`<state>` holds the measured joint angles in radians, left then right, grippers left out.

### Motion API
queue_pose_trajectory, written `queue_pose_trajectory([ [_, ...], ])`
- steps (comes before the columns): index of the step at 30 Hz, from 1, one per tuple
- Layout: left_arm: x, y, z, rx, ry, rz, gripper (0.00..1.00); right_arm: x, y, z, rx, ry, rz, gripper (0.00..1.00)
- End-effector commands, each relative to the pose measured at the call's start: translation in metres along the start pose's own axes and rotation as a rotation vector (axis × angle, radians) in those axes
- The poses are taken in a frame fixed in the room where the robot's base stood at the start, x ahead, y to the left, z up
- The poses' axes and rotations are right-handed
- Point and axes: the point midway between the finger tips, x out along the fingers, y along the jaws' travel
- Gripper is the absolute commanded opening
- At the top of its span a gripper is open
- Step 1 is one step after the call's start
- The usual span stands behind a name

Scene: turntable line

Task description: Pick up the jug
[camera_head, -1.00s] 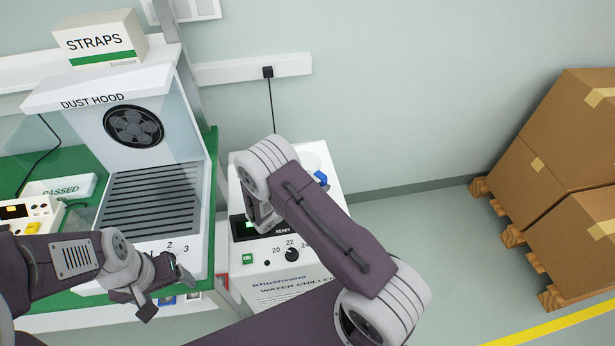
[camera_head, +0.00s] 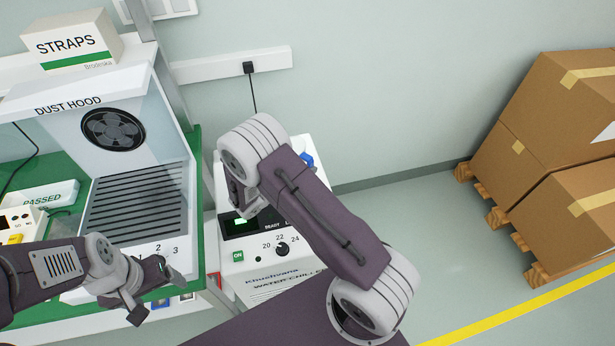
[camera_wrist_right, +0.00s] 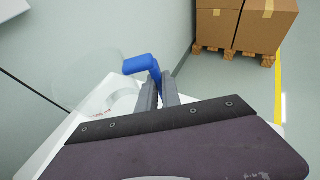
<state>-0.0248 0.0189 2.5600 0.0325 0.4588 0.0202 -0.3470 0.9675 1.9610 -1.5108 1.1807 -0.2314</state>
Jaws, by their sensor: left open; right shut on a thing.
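The jug has a clear body (camera_wrist_right: 98,88) and a blue handle (camera_wrist_right: 143,66), seen in the right wrist view. It is over the white top of the water chiller. In the head view only a bit of its blue handle (camera_head: 307,160) shows behind my right arm. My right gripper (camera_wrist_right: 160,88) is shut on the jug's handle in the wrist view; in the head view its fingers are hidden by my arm. My left gripper (camera_head: 157,290) is open and empty, in front of the dust hood. I cannot tell whether the jug touches the chiller.
The water chiller (camera_head: 232,268) stands right of the green bench (camera_head: 196,142) with the dust hood (camera_head: 38,104). A straps box (camera_head: 75,42) sits above. Cardboard boxes (camera_head: 560,120) on pallets stand at the right. The floor (camera_head: 430,225) between is clear.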

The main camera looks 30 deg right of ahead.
Motion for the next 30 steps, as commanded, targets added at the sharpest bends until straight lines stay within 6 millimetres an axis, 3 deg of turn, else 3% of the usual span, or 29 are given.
queue_pose_trajectory([
  [30, -0.018, 0.000, -0.002, 0.000, 0.000, 0.000, 0.81, -0.068, 0.000, 0.163, 0.006, -0.002, 0.001, 0.00],
])
